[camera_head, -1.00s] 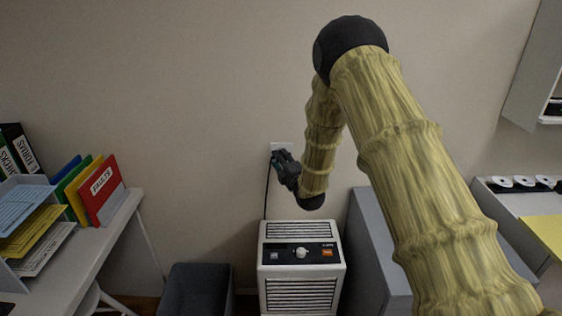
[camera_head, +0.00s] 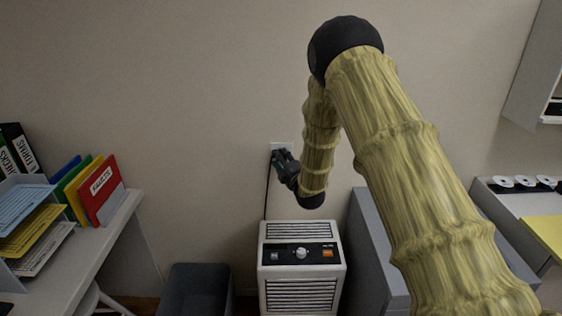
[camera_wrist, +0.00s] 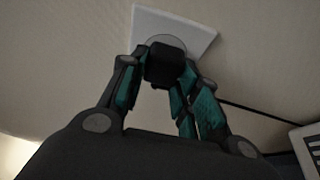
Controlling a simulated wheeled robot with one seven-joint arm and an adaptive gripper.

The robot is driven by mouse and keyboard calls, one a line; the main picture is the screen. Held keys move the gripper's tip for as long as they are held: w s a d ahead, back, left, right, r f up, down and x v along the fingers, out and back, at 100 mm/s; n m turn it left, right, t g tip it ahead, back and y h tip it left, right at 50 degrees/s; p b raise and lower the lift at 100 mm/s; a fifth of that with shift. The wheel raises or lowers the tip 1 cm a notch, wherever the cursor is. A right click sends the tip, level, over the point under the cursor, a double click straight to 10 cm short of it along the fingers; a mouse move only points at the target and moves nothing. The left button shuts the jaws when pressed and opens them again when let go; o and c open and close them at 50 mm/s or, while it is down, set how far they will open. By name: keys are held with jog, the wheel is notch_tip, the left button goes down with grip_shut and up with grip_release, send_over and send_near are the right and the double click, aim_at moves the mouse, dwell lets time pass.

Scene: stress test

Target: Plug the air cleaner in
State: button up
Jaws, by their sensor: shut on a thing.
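The white air cleaner (camera_head: 301,262) stands on the floor against the wall, with a knob and an orange switch on its front. Its dark cord (camera_head: 266,195) rises along the wall behind it to my gripper (camera_head: 279,156). In the wrist view my gripper (camera_wrist: 165,80) is shut on a black plug (camera_wrist: 165,62), held right in front of the white wall outlet (camera_wrist: 178,25). The outlet also shows in the head view (camera_head: 283,147), partly covered by my gripper. The plug's prongs are hidden, so I cannot tell whether it is seated in the socket.
A grey bin (camera_head: 199,290) stands left of the air cleaner and a grey cabinet (camera_head: 372,250) to its right. A white desk (camera_head: 105,238) with folders and paper trays is at the left. The wall around the outlet is clear.

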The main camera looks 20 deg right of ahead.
jog(key=shift+w+d, duration=0.1)
jog(key=shift+w, duration=0.15)
jog(key=o, duration=1)
jog(key=shift+o, duration=0.2)
jog(key=shift+s, duration=0.1)
jog(key=s+d, duration=0.1)
jog(key=s, duration=1)
jog(key=shift+s+d, duration=0.15)
jog(key=shift+s, duration=0.25)
